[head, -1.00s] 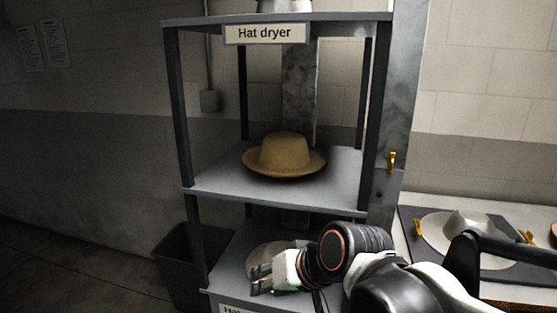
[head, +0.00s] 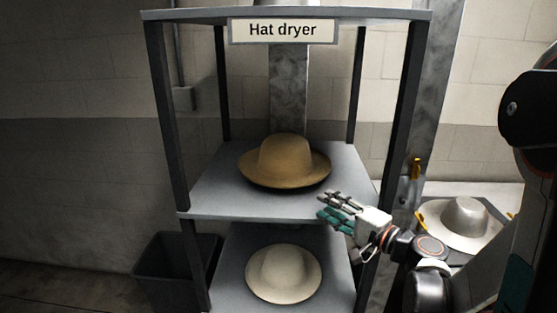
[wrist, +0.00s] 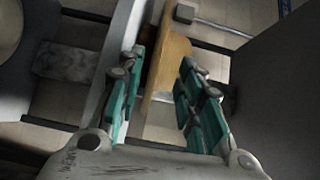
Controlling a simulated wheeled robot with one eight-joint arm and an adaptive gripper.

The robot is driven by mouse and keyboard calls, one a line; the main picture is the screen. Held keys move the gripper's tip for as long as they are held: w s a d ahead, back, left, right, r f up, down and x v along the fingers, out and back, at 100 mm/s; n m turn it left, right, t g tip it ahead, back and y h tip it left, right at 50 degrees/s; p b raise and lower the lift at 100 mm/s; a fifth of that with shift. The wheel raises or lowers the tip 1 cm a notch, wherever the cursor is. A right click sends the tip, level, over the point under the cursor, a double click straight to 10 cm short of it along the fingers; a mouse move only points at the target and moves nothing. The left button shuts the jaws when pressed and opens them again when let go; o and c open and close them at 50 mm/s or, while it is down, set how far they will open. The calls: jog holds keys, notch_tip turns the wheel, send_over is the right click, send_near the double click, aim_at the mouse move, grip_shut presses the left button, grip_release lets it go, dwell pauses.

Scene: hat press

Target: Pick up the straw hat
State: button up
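The tan straw hat (head: 283,161) sits upright, crown up, on the dryer's upper shelf (head: 230,204). My gripper (head: 328,205) is at the right front of this shelf, close to the hat's right brim. In the wrist view my gripper (wrist: 163,60) has its teal fingers spread apart. Part of the tan hat (wrist: 172,55) shows between and beyond the fingertips there. The fingers do not look closed on it, and I cannot tell whether one touches the brim or the shelf.
A cream hat (head: 284,273) lies on the lower shelf. Dark posts, like the right front one (head: 399,120), frame the rack. A pale hat (head: 465,222) sits on a press at the right. A dark bin (head: 165,268) stands at lower left.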

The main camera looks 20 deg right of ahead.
aim_at(299, 187)
jog(key=x, duration=0.4)
jog(key=b+x, duration=0.1)
jog(key=x, duration=0.3)
jog(key=b+x, duration=0.1)
jog(key=x, duration=0.4)
jog(key=shift+w+d, duration=0.15)
jog(key=shift+d, duration=0.2)
jog(key=shift+r, duration=0.1)
grip_shut()
